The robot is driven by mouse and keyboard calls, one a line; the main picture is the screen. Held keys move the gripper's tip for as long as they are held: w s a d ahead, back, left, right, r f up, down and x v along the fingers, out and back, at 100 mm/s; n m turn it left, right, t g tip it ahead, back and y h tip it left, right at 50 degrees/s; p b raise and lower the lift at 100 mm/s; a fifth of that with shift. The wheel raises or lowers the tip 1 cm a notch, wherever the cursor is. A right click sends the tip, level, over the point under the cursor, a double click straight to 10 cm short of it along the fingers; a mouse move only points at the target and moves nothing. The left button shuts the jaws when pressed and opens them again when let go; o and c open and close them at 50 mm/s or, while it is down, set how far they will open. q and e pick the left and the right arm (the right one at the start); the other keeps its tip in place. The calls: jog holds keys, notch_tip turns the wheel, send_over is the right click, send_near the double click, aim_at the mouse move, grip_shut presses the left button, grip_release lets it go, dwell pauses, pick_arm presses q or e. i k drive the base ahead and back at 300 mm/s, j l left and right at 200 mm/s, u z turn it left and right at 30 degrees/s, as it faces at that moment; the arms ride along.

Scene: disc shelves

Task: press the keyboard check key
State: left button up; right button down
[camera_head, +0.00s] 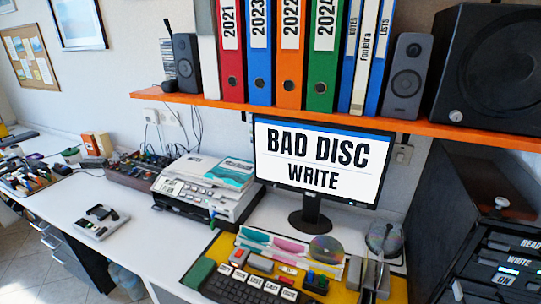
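A dark keyboard (238,290) lies on the yellow mat at the bottom of the head view, and its lower part is cut off by the frame edge. A row of white labelled keys (256,281) runs along its top edge. The labels are too small to read, so I cannot tell which one is the check key. The monitor (318,162) behind it reads "BAD DISC WRITE". Neither of my grippers can be made out in this view.
A disc (326,249), pens and small blocks lie on the yellow mat (393,290) behind the keyboard. Grey upright pieces (381,277) stand at its right. A printer (205,190) stands left on the white desk. A black disc unit (505,270) is at right. An orange shelf (330,117) hangs above.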

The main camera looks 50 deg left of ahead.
aim_at(240, 276)
jog(key=j+u, duration=0.1)
jog(key=u, duration=0.35)
jog(key=j+u, duration=0.15)
jog(key=u, duration=0.3)
jog(key=j+u, duration=0.15)
jog(key=u, duration=0.3)
